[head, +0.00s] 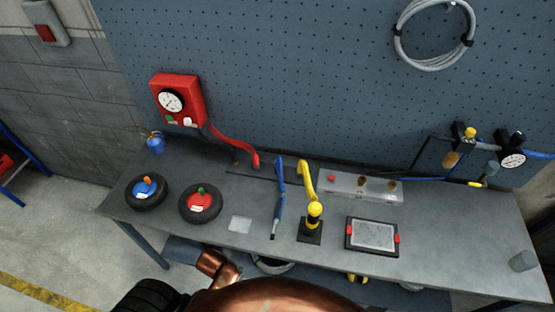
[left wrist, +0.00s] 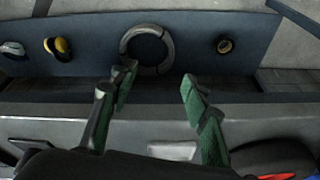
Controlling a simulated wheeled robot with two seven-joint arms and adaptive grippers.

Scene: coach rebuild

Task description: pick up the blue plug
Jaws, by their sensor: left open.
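No separate plug can be made out for certain. A blue hose (head: 279,190) lies across the bench, with a dark tip at its near end. A small blue container-like thing (head: 155,142) is at the bench's back left, by the wall. My right gripper is in neither view.
The grey bench (head: 460,240) holds a blue-hubbed wheel (head: 146,190), a red-hubbed wheel (head: 200,203), a yellow-headed stand (head: 313,220), a tablet-like panel (head: 372,235) and a grey cup (head: 522,261). A red gauge box (head: 178,100) hangs behind.

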